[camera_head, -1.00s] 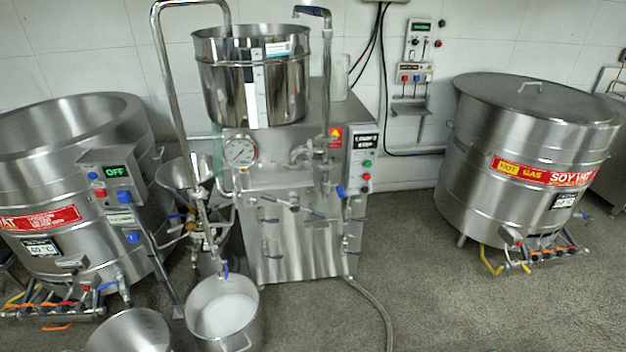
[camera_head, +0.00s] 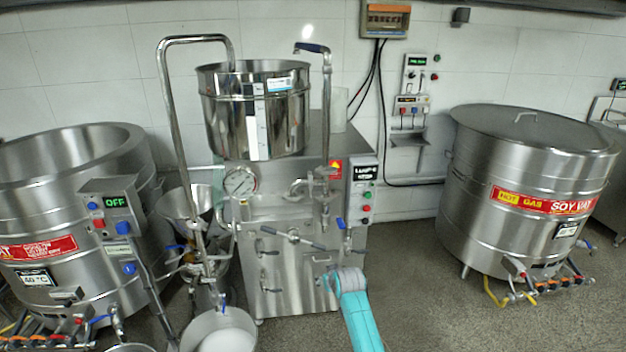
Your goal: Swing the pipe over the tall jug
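The steel swing pipe (camera_head: 327,110) rises at the right of the round steel hopper (camera_head: 230,130). Its short top arm with a blue handle (camera_head: 312,48) points left, with its end above the hopper's right side. A tall, pale translucent jug (camera_head: 340,110) stands behind the pipe at the right, on the mill's top; its lower part is partly hidden. The pipe's end is to the left of the jug, not over it. My turquoise arm with a grey joint shows low in front of the mill, well below the pipe.
A bent steel pipe (camera_head: 168,100) loops from the hopper down the left side. A bucket of white liquid (camera_head: 222,335) stands at the front left. Steel vats stand at left (camera_head: 60,220) and right (camera_head: 530,190). Floor (camera_head: 425,300) between mill and right vat is clear.

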